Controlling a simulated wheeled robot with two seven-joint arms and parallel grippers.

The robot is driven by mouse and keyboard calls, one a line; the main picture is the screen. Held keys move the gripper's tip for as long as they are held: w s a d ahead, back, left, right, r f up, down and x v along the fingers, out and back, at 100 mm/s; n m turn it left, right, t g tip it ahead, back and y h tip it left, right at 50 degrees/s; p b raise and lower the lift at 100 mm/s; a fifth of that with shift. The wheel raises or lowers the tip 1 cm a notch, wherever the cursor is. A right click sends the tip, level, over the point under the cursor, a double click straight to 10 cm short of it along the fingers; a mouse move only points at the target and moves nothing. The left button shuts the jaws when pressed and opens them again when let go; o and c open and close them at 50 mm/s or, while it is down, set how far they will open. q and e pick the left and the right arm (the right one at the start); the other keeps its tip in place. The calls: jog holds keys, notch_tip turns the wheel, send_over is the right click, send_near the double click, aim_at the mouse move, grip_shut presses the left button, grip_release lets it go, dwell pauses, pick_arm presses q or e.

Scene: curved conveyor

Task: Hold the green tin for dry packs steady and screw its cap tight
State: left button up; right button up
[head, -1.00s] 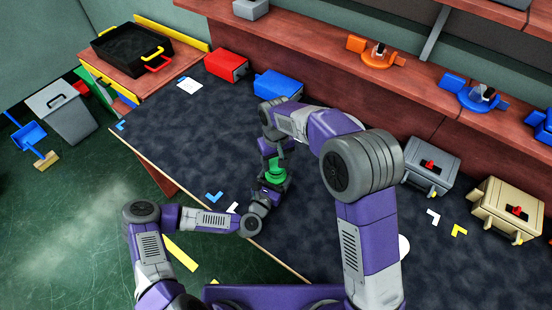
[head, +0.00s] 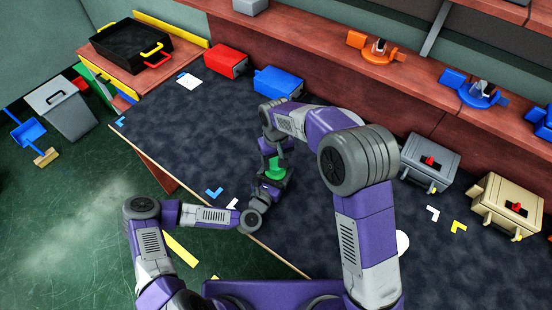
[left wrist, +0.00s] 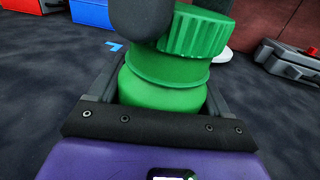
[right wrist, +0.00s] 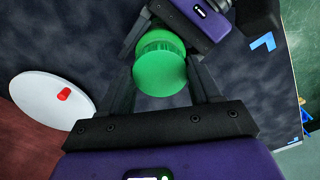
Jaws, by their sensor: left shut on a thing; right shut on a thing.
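The green tin (left wrist: 160,95) is in my left gripper (head: 271,178), whose fingers are shut on both sides of its body in the left wrist view. The ribbed green cap (left wrist: 200,38) sits over the tin's neck and looks slightly tilted there. My right gripper (head: 274,157) comes from above, with its fingers shut on the cap. In the right wrist view the cap (right wrist: 160,65) lies between the two fingers, with my left gripper beyond it. The tin is held above the dark table. How tightly the cap is seated cannot be seen.
A white disc with a red piece (right wrist: 50,108) lies on the dark table (head: 180,130). Red (head: 226,61) and blue (head: 278,83) boxes stand at the back. Grey (head: 430,165) and beige (head: 505,208) boxes stand at the right. The table's front edge runs near my left arm.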

jog(key=shift+f, duration=0.6)
